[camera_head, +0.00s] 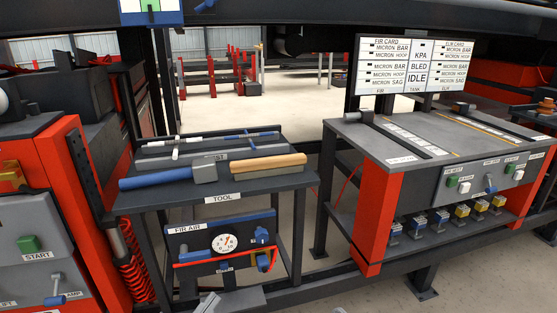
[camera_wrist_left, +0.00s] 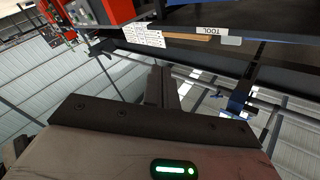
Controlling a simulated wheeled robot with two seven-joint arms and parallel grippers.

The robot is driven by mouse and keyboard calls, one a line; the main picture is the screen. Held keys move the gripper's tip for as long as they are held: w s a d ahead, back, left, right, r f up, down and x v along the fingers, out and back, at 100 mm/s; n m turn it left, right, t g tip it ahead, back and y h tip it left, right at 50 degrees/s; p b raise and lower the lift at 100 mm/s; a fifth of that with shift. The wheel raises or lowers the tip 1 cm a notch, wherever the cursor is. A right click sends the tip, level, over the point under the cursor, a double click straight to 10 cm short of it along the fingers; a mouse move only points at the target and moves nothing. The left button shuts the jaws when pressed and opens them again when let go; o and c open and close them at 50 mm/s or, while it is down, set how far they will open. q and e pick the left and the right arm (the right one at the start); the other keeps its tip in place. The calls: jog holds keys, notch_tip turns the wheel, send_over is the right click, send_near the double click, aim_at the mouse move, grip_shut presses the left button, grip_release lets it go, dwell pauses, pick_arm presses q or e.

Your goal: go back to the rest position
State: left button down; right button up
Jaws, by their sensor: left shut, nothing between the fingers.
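My left gripper (camera_head: 208,303) shows only as a small grey tip at the bottom edge of the head view, low in front of the tool stand. In the left wrist view its two dark fingers (camera_wrist_left: 163,87) are together, with nothing between them. The gripper is apart from the stand and the things on it. My right gripper is not clearly in view.
A tool stand (camera_head: 130,200) carries a blue-handled tool (camera_head: 155,177) and a wooden-backed brush (camera_head: 268,165). Below is a gauge panel (camera_head: 222,243). A red-legged bench (camera_head: 378,220) stands right, a red machine with a START button (camera_head: 29,243) left. Floor shows between stand and bench.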

pick_arm(q)
jog(key=s+d+f+n+g+b, duration=0.2)
jog(key=s+d+f+n+b, duration=0.15)
jog(key=s+f+b, duration=0.4)
jog(key=s+d+f+n+g+b, duration=0.15)
jog(key=s+f+n+b, duration=0.3)
jog(key=b, duration=0.55)
pick_arm(e)
notch_tip(320, 180, down, 23)
jog(key=g+h, duration=0.1)
pick_arm(q)
jog(key=a+r+g+y+p, duration=0.1)
jog(key=r+p, duration=0.4)
jog(key=p, duration=0.9)
jog(key=s+a+r+g+y+p, duration=0.1)
jog(key=a+r+y+p, duration=0.3)
jog(key=p, duration=1)
jog(key=shift+s+a+r+g, duration=0.15)
jog(key=shift+a+r+g, duration=0.35)
jog(key=shift+r, duration=0.4)
pick_arm(e)
jog(key=s+d+r+n+g+h, duration=0.1)
jog(key=s+d+r+g+h, duration=0.2)
jog(key=r, duration=0.8)
jog(key=d+h, duration=0.2)
jog(key=d, duration=0.2)
jog(key=shift+r, duration=0.2)
